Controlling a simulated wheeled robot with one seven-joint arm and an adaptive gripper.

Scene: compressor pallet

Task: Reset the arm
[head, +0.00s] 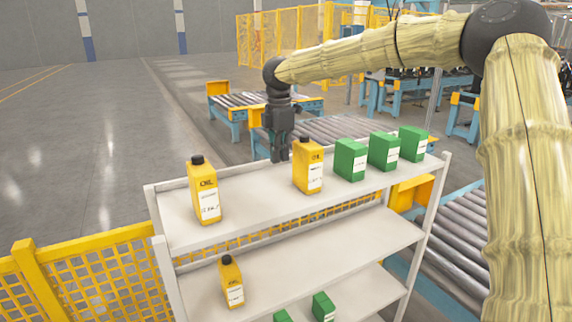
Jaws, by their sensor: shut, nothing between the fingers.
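My arm, in a pale yellow cover, reaches in from the right side of the head view. My gripper (279,158) hangs at its end, pointing down, with its fingers shut and empty. It is over the back part of the top shelf of a white rack (250,208). It is just left of a yellow oil bottle (308,167); I cannot tell whether the fingertips touch the shelf.
Another yellow oil bottle (204,190) stands at the top shelf's left. Green boxes (350,160) stand at its right. The middle shelf (300,268) holds one yellow bottle (231,282). Roller conveyors (330,130) lie behind. A yellow mesh fence (90,275) is at left.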

